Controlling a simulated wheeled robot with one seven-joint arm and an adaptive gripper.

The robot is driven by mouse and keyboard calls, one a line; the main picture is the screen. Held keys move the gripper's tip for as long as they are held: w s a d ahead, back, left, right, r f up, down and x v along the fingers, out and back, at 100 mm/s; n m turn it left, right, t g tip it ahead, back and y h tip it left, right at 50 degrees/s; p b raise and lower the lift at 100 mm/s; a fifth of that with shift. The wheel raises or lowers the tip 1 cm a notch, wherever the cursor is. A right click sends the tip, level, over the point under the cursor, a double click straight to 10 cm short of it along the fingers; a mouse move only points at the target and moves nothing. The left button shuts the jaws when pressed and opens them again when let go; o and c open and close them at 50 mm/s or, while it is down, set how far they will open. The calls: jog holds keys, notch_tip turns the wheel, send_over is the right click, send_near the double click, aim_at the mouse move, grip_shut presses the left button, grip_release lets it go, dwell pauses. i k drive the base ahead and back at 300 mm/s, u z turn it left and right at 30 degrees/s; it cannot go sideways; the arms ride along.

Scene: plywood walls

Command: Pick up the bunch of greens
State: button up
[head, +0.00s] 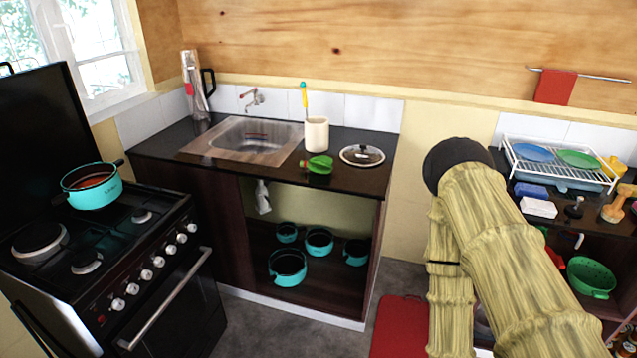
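A small bright green item, which looks like the bunch of greens (319,164), lies on the dark counter (345,177) between the sink and a pot lid. It has a small darker or reddish spot at its left end. It lies in front of a cream cup and nothing covers it. My arm, with a bamboo-like surface, rises at the right and bends down again at a black joint. My gripper is not visible; the arm's lower end runs out of the picture.
A sink (250,139), a cream cup (316,134) holding a utensil, a pot lid (362,155) and a steel flask (194,87) share the counter. A stove (112,264) with a turquoise pot (92,188) stands left. A dish rack (558,163) stands right. Grey floor shows in front.

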aim_at(321, 165)
jog(key=u, duration=0.9)
jog(key=i, duration=1.55)
jog(key=z, duration=0.75)
